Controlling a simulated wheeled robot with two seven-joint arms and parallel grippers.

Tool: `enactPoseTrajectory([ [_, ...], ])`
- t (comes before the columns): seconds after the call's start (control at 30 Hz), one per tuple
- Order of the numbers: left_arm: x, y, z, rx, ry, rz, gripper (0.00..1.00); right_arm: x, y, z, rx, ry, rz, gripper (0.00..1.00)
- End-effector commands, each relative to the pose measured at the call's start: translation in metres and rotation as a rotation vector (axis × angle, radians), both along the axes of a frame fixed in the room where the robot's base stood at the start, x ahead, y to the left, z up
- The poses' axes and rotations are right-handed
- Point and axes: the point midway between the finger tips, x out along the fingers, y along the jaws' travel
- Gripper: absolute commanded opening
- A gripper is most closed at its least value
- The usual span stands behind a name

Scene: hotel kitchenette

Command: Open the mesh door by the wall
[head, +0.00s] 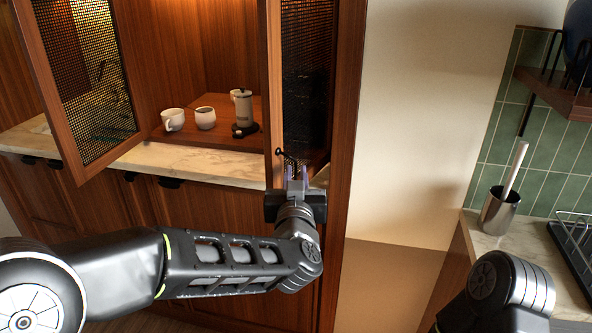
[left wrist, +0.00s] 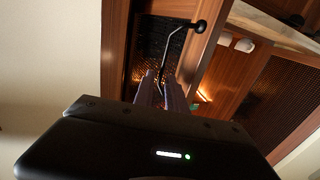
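The mesh door by the wall (head: 274,90) is the right door of a wooden cabinet. It stands partly swung out, its dark mesh facing me at a slant. Its thin black handle (head: 285,156) sits low on the frame; in the left wrist view the handle (left wrist: 173,44) is a bent rod with a round black mount. My left gripper (head: 297,174) is at the handle's lower part. In the left wrist view its fingers (left wrist: 160,92) stand apart, with the rod's end between them; contact cannot be made out. My right gripper is out of view.
The left mesh door (head: 57,125) stands wide open. White cups (head: 173,120) and a coffee press (head: 243,112) stand on a wooden tray inside, on the marble counter (head: 200,160). A pale wall (head: 410,120) adjoins at right; a second counter holds a metal cup (head: 499,212).

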Motion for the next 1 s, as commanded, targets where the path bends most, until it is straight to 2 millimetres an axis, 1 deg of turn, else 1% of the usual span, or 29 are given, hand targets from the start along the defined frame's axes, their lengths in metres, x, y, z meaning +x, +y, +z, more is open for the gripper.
enactPoseTrajectory([
  [0.03, -0.010, 0.000, 0.000, 0.000, -0.002, -0.002, 0.16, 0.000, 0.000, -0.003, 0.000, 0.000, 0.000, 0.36],
  [0.1, -0.021, -0.001, 0.000, 0.000, -0.003, -0.002, 0.16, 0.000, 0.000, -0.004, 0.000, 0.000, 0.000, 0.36],
  [0.2, -0.033, -0.001, 0.001, 0.000, -0.003, -0.001, 0.16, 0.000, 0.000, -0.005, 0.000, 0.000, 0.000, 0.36],
  [0.3, -0.039, -0.001, 0.001, 0.001, -0.003, -0.001, 0.16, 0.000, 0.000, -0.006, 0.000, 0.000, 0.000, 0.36],
  [0.7, -0.040, -0.001, 0.000, -0.022, 0.000, -0.003, 0.16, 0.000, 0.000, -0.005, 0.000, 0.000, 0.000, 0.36],
  [0.77, -0.040, -0.005, -0.003, -0.059, 0.011, -0.020, 0.16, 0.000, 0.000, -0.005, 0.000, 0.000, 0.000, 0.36],
  [0.8, -0.040, -0.012, -0.005, -0.090, 0.021, -0.047, 0.16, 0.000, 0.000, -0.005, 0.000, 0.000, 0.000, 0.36],
  [0.87, -0.045, -0.029, -0.016, -0.139, 0.053, -0.122, 0.16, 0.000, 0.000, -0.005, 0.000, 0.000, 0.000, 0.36],
  [0.9, -0.049, -0.042, -0.031, -0.161, 0.088, -0.175, 0.16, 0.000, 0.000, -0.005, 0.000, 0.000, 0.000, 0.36],
  [0.97, -0.055, -0.056, -0.062, -0.182, 0.162, -0.241, 0.16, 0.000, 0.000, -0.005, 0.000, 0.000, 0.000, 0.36],
  [1.0, -0.059, -0.060, -0.088, -0.192, 0.224, -0.274, 0.16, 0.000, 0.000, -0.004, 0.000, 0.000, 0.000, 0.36],
])
